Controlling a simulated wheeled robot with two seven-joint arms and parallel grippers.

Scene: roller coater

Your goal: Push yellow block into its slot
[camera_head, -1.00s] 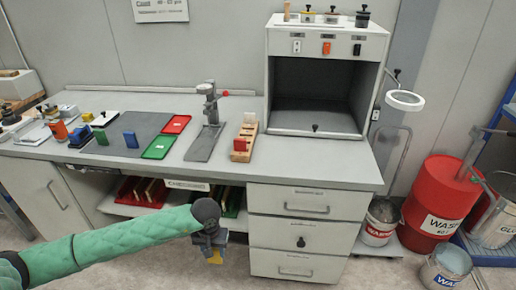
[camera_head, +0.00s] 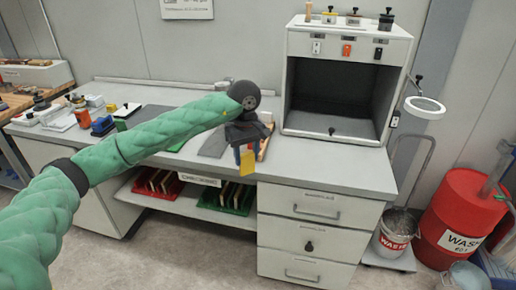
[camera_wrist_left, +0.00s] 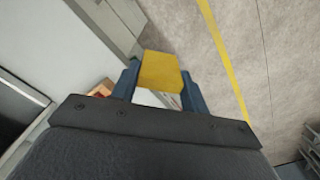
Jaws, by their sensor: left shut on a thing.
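The yellow block (camera_head: 247,162) is held between the fingers of my left gripper (camera_head: 245,149), which is shut on it. It hangs in front of the desk's front part, apart from any slot. In the left wrist view the yellow block (camera_wrist_left: 160,70) sits between the two blue-grey fingertips (camera_wrist_left: 159,84). The wooden slotted rack (camera_head: 265,147) stands on the desk right behind the gripper and is mostly hidden by it. A small part of what looks like the rack (camera_wrist_left: 102,88) shows left of the fingers in the wrist view. My right gripper is not in view.
A grey booth (camera_head: 343,85) stands on the desk right of the rack. A press stand's grey base (camera_head: 215,145) lies left of it. The desk top (camera_head: 335,175) is clear at the front right.

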